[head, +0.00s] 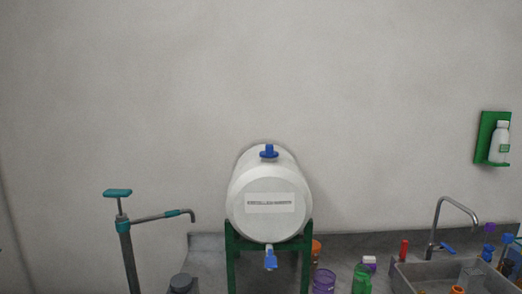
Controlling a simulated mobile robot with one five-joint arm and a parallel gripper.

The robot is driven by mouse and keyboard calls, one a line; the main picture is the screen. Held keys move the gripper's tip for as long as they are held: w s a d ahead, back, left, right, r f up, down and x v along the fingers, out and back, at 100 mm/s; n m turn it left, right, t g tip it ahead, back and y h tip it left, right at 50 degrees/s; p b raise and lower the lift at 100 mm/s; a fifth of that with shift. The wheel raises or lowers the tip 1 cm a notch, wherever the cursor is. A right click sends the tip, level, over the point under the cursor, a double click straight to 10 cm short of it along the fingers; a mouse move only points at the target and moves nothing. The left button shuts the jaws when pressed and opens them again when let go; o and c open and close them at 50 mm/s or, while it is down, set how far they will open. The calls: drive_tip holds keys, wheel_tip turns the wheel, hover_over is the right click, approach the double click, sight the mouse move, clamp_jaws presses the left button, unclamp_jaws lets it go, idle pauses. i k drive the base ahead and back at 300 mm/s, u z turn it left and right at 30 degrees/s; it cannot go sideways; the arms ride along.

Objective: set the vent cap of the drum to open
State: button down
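A white drum (249,186) lies on its side on a green stand (233,262), with a printed label on its round front. Its blue vent cap (269,152) sits on top of the drum, upright. At this size I cannot tell whether the cap is open or closed. A blue tap (270,260) hangs at the lower front of the drum. My gripper does not show in the head view.
A hand pump (126,249) with a teal handle stands at the left. Bottles (362,278) and a grey sink (415,272) with a curved faucet (437,222) are at the right. A green wall holder (486,135) carries a white bottle. The space above the drum is clear.

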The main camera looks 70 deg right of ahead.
sight(269, 152)
drive_tip(key=u, duration=0.1)
drive_tip(key=i, duration=0.9)
drive_tip(key=z, duration=0.1)
